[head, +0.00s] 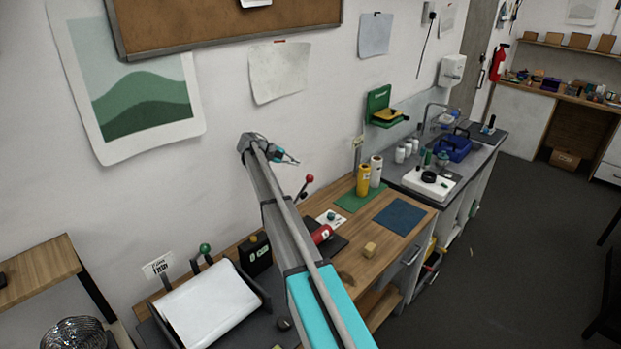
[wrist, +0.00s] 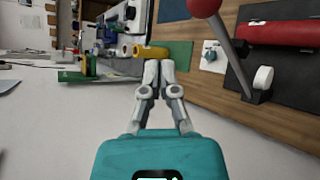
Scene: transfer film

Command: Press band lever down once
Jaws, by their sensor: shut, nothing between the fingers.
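A lever with a red ball knob (head: 309,178) rises from the wooden bench near the wall. In the wrist view its red ball (wrist: 203,6) is at the top edge, and its grey shaft slopes to a dark base. Another lever, with a green ball knob (head: 205,248), stands by the paper tray at the lower left. No label readable here tells which is the band lever. My gripper (head: 296,162) is shut and empty, raised near the wall above and left of the red ball. In the wrist view its fingertips (wrist: 158,64) meet, apart from the red-knobbed lever.
A red cylinder (head: 322,234) lies on a dark mat beside the red-knobbed lever. Yellow (head: 363,181) and white (head: 376,170) bottles stand behind. A small wooden block (head: 370,249) and a blue mat (head: 398,216) are on the bench. A black box (head: 256,256) stands left.

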